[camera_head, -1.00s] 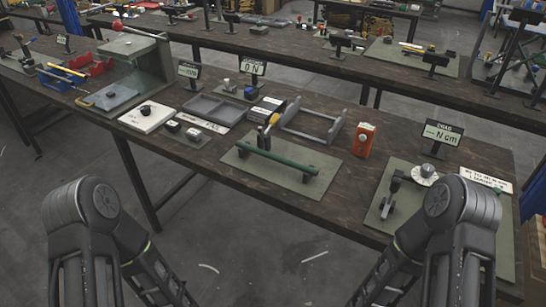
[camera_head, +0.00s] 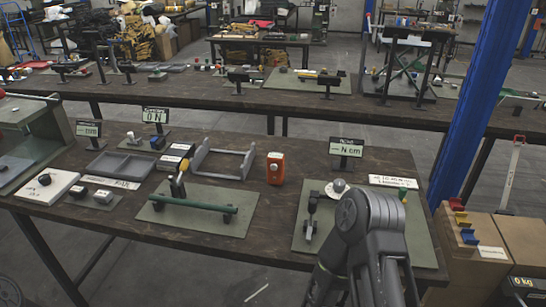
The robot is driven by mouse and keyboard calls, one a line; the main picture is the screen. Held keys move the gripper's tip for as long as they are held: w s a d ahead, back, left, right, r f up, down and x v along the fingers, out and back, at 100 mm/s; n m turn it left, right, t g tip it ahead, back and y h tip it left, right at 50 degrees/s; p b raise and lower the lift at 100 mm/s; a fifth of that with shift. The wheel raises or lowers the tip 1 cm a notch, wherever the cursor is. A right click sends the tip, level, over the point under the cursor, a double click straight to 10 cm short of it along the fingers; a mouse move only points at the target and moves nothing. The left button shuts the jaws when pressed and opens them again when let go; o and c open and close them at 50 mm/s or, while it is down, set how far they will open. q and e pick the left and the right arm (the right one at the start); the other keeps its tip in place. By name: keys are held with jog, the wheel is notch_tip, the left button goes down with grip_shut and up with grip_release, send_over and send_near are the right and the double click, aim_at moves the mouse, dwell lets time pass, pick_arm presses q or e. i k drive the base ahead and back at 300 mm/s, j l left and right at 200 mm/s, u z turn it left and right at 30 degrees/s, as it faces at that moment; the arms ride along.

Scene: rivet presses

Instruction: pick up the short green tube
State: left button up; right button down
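A green tube (camera_head: 195,205) lies level on small dark supports on a grey-green mat (camera_head: 225,225) at the middle of the near bench. A dark upright piece with a yellow top (camera_head: 177,180) stands by its left half. I cannot tell whether this tube is the short one, as no other green tube is clear. My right arm's elbow covers part of the right-hand mat, and its gripper is outside the view. Only a sliver of my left arm shows at the lower left corner, and its gripper is not visible.
An orange box (camera_head: 275,168) and a grey open frame (camera_head: 222,160) stand behind the tube's mat. A fixture with a dial (camera_head: 338,187) and an "N cm" display (camera_head: 346,148) are to the right. A blue post (camera_head: 482,90) and cardboard boxes (camera_head: 470,250) stand beyond the bench's right end.

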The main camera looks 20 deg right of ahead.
aim_at(166, 200)
jog(key=j+z, duration=0.15)
jog(key=z, duration=0.3)
jog(key=i+j+z, duration=0.1)
jog(key=z, duration=0.35)
jog(key=j+z, duration=0.3)
jog(key=z, duration=0.15)
jog(key=j+z, duration=0.2)
jog(key=z, duration=0.25)
jog(key=j+z, duration=0.15)
jog(key=z, duration=0.35)
jog(key=k+j+z, duration=0.15)
jog(key=j, duration=0.35)
jog(key=k+j+z, duration=0.1)
jog(key=k+j, duration=0.25)
jog(key=j, duration=0.15)
jog(key=k+j+z, duration=0.15)
jog(key=j, duration=0.3)
jog(key=k+j+z, duration=0.15)
jog(key=k+j, duration=0.25)
jog(key=i, duration=0.5)
